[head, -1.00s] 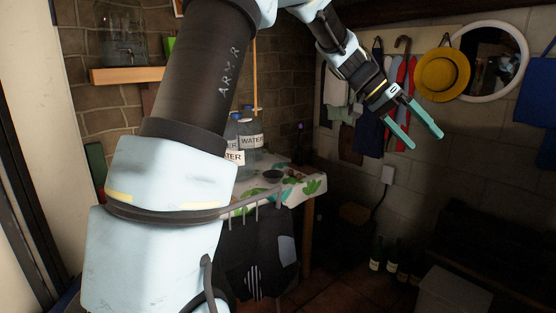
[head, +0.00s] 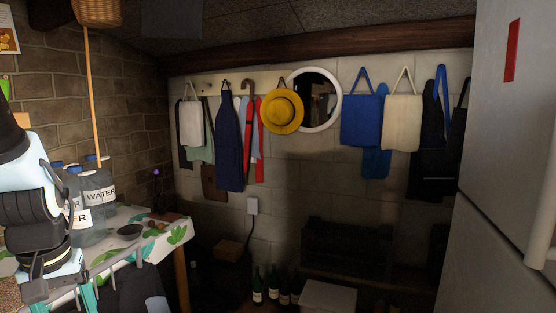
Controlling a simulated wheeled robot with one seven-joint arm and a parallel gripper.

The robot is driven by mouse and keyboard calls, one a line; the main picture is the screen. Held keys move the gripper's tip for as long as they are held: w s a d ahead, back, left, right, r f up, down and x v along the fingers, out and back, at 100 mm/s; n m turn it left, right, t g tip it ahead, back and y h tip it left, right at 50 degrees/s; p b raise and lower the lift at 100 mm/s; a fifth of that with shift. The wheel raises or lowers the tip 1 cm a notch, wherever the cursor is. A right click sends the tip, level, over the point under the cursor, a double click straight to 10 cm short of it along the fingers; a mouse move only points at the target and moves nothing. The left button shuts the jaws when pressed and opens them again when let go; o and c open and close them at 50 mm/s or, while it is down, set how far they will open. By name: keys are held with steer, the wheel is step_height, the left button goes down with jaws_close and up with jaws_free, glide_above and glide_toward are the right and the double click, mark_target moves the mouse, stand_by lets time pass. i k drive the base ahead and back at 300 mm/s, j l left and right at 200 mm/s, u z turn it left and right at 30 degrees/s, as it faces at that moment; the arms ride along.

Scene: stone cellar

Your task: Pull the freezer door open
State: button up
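A tall pale fridge-freezer (head: 500,130) stands at the right edge of the head view, cut off by the frame. A slanting seam splits its front into an upper door and a lower door (head: 485,265). Both look shut. A pale upright handle (head: 541,225) shows at the far right, partly out of frame. I cannot tell which door is the freezer's. My gripper (head: 86,297) is at the bottom left, pointing down, far from the appliance. Only parts of its teal fingers show, so its opening is unclear.
A table with a leaf-patterned cloth (head: 135,250) bears water bottles (head: 97,185) and a dark bowl (head: 130,231), close to my arm. Bottles (head: 273,284) and a pale box (head: 328,296) stand on the floor. Bags and aprons hang on the back wall.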

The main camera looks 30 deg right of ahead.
mark_target(507, 170)
steer(key=z, duration=1.05)
